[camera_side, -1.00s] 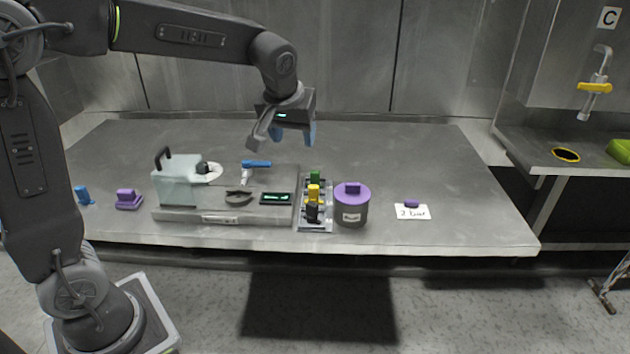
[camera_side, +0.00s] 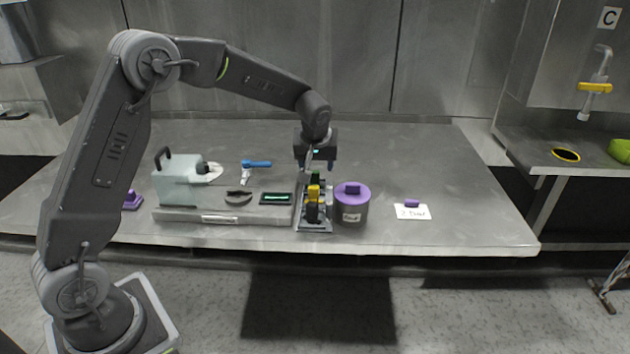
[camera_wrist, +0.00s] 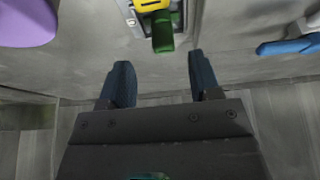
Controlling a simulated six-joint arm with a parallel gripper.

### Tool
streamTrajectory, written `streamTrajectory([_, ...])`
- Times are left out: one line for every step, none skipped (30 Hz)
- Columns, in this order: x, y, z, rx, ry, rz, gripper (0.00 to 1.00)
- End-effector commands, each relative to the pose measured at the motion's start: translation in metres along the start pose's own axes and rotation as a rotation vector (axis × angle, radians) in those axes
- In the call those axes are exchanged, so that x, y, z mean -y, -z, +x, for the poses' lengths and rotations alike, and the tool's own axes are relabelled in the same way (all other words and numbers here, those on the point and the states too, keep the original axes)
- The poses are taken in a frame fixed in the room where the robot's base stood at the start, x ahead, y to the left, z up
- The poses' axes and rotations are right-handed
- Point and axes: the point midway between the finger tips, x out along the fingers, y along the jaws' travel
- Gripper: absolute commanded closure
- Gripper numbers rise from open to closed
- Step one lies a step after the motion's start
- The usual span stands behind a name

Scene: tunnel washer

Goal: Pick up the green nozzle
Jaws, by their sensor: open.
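The green nozzle (camera_side: 316,177) stands at the far end of a small rack (camera_side: 316,226), behind a yellow nozzle (camera_side: 313,193) and a black nozzle (camera_side: 312,211). My gripper (camera_side: 318,166) is low at the far end of the rack, right by the green nozzle, and partly covers it in the side view. In the wrist view my gripper (camera_wrist: 160,80) is open and empty. There the green nozzle (camera_wrist: 162,34) lies just beyond the fingertips, roughly in line with the gap between them, and is not between the fingers.
A grey canister with a purple lid (camera_side: 352,207) stands close to the right of the rack. A white card (camera_side: 411,212) lies at right. The back of the table is clear.

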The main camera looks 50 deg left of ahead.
Motion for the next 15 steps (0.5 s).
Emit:
streamTrajectory([0.0,0.0,0.003,0.001,0.001,0.0,0.43])
streamTrajectory([0.001,0.0,0.005,0.001,0.001,0.0,0.43])
streamTrajectory([0.001,0.001,0.009,0.001,0.002,0.0,0.43])
streamTrajectory([0.002,0.002,0.013,0.001,0.001,0.0,0.43])
streamTrajectory([0.002,0.002,0.017,0.001,0.001,0.0,0.43])
streamTrajectory([0.003,0.003,0.024,0.002,0.002,0.0,0.43])
streamTrajectory([0.004,0.004,0.028,0.002,0.002,0.0,0.43])
streamTrajectory([0.005,0.005,0.033,0.001,0.002,0.0,0.43])
streamTrajectory([0.004,0.005,0.039,0.001,0.002,0.001,0.43])
streamTrajectory([0.004,0.005,0.042,0.001,0.002,0.001,0.43])
streamTrajectory([0.004,0.004,0.045,0.002,0.002,0.001,0.43])
streamTrajectory([0.004,0.004,0.049,0.001,0.001,0.001,0.43])
streamTrajectory([0.004,0.005,0.051,0.0,0.001,0.001,0.43])
streamTrajectory([0.004,0.005,0.052,0.0,0.0,0.001,0.43])
streamTrajectory([0.004,0.005,0.053,-0.001,-0.001,0.001,0.43])
